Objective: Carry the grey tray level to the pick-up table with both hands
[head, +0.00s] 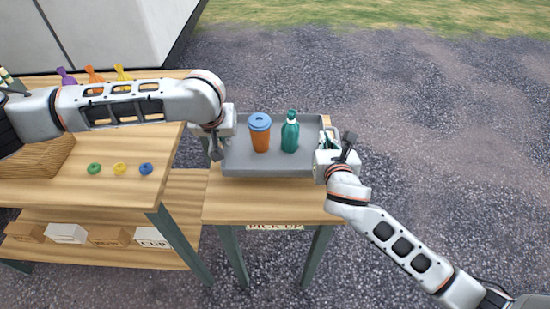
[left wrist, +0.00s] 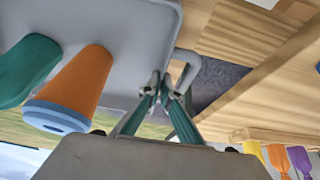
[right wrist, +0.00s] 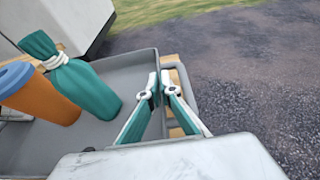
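The grey tray (head: 240,165) is level over a small wooden table (head: 270,205); I cannot tell whether it touches the top. An orange cup with a blue lid (head: 260,133) and a teal bottle-shaped bag with a pale tie (head: 290,135) stand upright on it. My left gripper (left wrist: 158,86) is at the tray's left end, its fingers nearly together on the edge beside the loop handle (left wrist: 192,68). My right gripper (right wrist: 158,84) is at the right end, its fingers close together astride the edge beside the other handle (right wrist: 190,100). The exact contacts are partly hidden.
A wooden stall counter (head: 60,192) stands close at the left, with green, yellow and blue rings, a basket (head: 40,158) and colourful bags. Several boxes (head: 110,235) sit on its lower shelf. Open gravel (head: 440,130) lies to the right, with grass behind.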

